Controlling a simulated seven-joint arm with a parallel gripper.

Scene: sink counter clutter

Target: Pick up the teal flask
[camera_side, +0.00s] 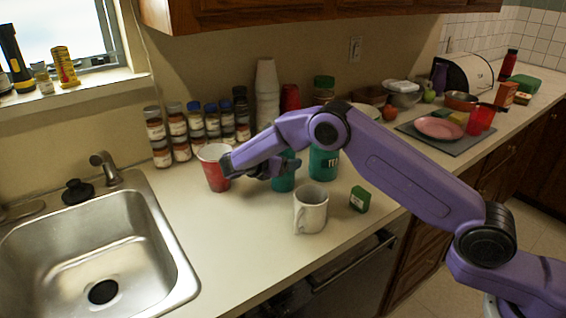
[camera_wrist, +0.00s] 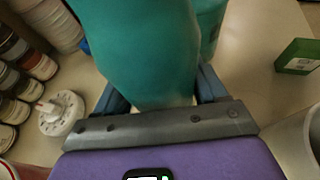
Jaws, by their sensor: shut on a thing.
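The teal flask (camera_side: 284,178) stands on the counter in the side view, partly hidden by my arm and gripper. In the wrist view the teal flask (camera_wrist: 145,50) fills the space between the blue fingers. My gripper (camera_side: 272,170) is shut on it, with one finger on each side in the wrist view (camera_wrist: 160,95). A second teal container (camera_side: 323,163) with white lettering stands just to its right; its edge shows behind the flask in the wrist view (camera_wrist: 210,20). I cannot tell whether the held flask touches the counter.
A red cup (camera_side: 214,172) is left of my gripper. A white mug (camera_side: 311,212) and a small green box (camera_side: 360,199) are in front and right. Spice jars (camera_side: 178,132) and stacked white cups (camera_side: 267,90) stand behind. The sink (camera_side: 95,245) is at left.

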